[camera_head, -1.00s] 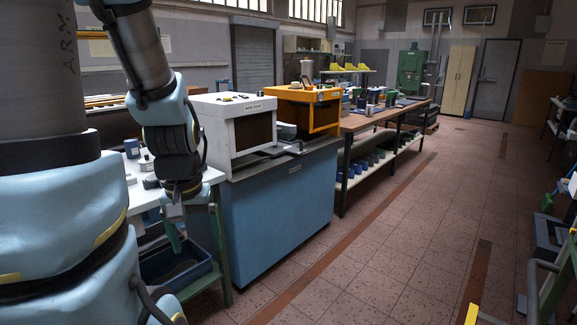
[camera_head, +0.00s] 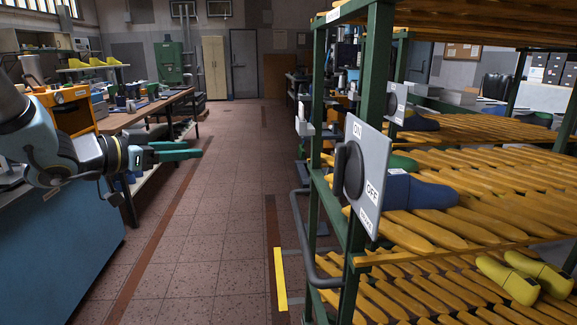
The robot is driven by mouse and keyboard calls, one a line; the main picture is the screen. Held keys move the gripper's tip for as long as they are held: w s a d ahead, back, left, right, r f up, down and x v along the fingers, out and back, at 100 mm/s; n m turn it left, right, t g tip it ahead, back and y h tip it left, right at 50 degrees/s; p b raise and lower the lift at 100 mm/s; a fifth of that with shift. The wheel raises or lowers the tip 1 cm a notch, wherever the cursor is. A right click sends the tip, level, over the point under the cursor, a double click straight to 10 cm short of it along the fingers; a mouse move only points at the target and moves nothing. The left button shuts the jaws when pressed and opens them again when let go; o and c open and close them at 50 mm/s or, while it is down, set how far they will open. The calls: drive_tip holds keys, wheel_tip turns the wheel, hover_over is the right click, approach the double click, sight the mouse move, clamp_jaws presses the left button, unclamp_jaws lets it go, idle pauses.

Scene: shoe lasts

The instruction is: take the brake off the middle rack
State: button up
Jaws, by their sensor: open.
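A green-framed rack (camera_head: 377,65) with wooden slat shelves fills the right side. A grey plate (camera_head: 376,158) on its near post carries a black knob (camera_head: 350,170), with ON at the top and OFF lower right. The knob is seen nearly edge-on, so its setting is hard to tell. A similar plate (camera_head: 397,101) shows on a post behind. Which rack is the middle one I cannot tell. My gripper (camera_head: 197,149), with teal fingers, is open and empty at the left, over the aisle edge, well apart from the knob.
Blue and green lasts lie on the slats, with yellow lasts (camera_head: 508,278) lower right. A grey tube handle (camera_head: 300,235) and a yellow bar (camera_head: 281,279) stick out into the aisle. A workbench (camera_head: 150,108) and a blue cabinet (camera_head: 60,235) stand left. The tiled aisle between is clear.

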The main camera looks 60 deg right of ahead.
drive_tip(key=s+d+m+g+y, duration=0.1)
drive_tip(key=s+m+g, duration=0.25)
drive_tip(key=s, duration=0.35)
drive_tip(key=s+d+m+g, duration=0.2)
drive_tip(key=s+g, duration=0.3)
drive_tip(key=s, duration=0.2)
drive_tip(key=m+g+y, duration=0.3)
drive_tip(key=g+y, duration=0.1)
approach(335, 157)
drive_tip(key=p+x, duration=0.2)
drive_tip(key=x, duration=0.5)
drive_tip(key=shift+s+d, duration=0.1)
drive_tip(key=shift+s, duration=0.3)
drive_tip(key=shift+p+x, duration=0.3)
drive_tip(key=shift+x, duration=0.45)
drive_tip(key=shift+d, duration=0.1)
clamp_jaws()
